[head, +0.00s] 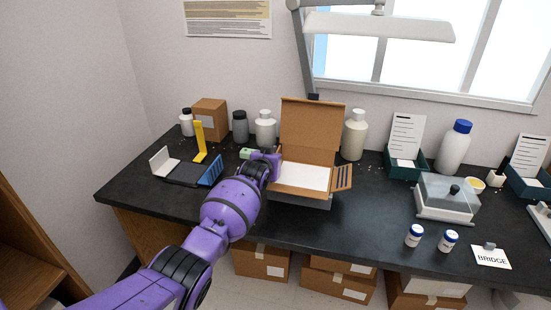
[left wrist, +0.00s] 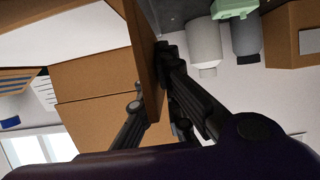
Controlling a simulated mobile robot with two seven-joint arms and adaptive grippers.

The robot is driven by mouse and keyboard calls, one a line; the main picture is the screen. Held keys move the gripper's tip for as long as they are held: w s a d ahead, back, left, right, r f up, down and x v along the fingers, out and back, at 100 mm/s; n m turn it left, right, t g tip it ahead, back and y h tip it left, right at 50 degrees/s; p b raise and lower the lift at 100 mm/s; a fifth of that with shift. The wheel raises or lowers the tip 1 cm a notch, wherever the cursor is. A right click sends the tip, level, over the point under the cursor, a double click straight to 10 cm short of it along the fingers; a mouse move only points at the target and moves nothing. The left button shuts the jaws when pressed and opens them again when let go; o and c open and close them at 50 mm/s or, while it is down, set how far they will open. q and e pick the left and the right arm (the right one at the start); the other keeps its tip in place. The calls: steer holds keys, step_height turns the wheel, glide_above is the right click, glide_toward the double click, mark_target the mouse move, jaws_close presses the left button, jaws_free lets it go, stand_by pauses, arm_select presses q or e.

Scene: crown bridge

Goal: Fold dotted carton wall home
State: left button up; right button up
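An open brown carton (head: 310,138) with a white inner floor (head: 312,177) stands mid-bench, its tall back panel upright. Its right wall (head: 343,178) carries stripes and leans outward; it also shows in the left wrist view (left wrist: 18,80). My left gripper (head: 264,160) is at the carton's left side. In the left wrist view a brown side wall (left wrist: 143,45) passes between the two dark fingers (left wrist: 153,85), which appear closed on it from both faces. No dots show on the visible part of this wall. My right gripper is out of view.
A dark flat piece with white, yellow and blue upright sides (head: 185,172) lies to the left. Bottles (head: 265,128) and a small brown box (head: 209,120) stand behind. A clear-covered tray (head: 447,197) and two small jars (head: 414,236) stand to the right. The front bench middle is clear.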

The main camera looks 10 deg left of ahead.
arm_select(q)
steer(key=o, duration=0.3)
steer(key=shift+s, duration=0.15)
steer(key=v, duration=1.1)
steer(key=shift+s+a+r, duration=0.1)
steer(key=shift+s+r, duration=0.15)
steer(key=shift+s, duration=0.1)
